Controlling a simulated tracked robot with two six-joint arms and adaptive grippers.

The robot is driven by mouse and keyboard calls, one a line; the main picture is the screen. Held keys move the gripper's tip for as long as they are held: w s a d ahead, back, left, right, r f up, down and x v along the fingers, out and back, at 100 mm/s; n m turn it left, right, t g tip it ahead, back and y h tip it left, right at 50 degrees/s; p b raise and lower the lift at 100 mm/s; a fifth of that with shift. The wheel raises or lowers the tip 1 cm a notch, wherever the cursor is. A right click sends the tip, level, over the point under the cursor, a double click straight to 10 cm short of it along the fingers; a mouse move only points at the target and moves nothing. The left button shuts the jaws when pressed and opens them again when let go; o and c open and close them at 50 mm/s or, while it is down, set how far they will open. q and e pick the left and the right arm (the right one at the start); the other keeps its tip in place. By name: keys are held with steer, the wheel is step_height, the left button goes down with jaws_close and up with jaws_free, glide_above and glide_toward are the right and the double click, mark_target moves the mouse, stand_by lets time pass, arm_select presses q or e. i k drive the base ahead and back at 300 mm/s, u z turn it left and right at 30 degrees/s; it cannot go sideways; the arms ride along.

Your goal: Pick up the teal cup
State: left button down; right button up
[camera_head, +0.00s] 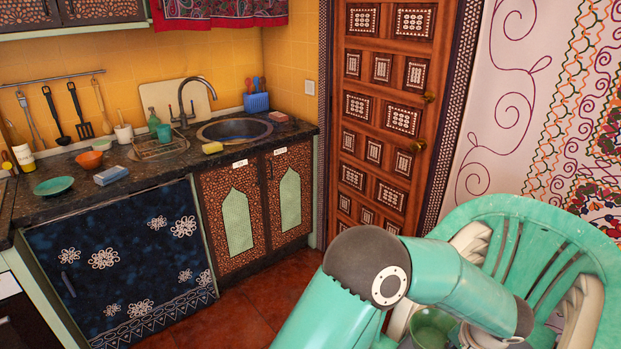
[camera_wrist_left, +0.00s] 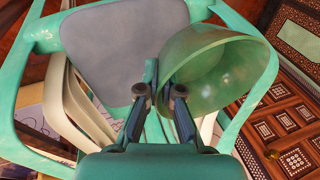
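A small teal cup (camera_head: 163,132) stands at the dish rack on the counter, beside a green bottle (camera_head: 153,120). A green, wide-mouthed vessel (camera_head: 433,327) shows at the bottom of the head view, partly hidden by my green arm. It looks large in the left wrist view (camera_wrist_left: 238,75), tilted, with its rim to the right. My left gripper (camera_wrist_left: 160,92) has its fingers apart. Its right finger overlaps the vessel's lower left side; I cannot tell whether they touch. My right gripper is not in view.
A green armchair (camera_head: 590,262) stands close by at the lower right. The counter holds a teal plate (camera_head: 53,186), an orange bowl (camera_head: 89,159), a blue-grey sponge (camera_head: 111,175) and a sink (camera_head: 234,129). The red floor before the cabinet is clear.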

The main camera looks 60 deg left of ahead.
mark_target(164, 131)
steer(key=z, duration=1.45)
steer(key=i, duration=0.1)
steer(key=u, duration=2.7)
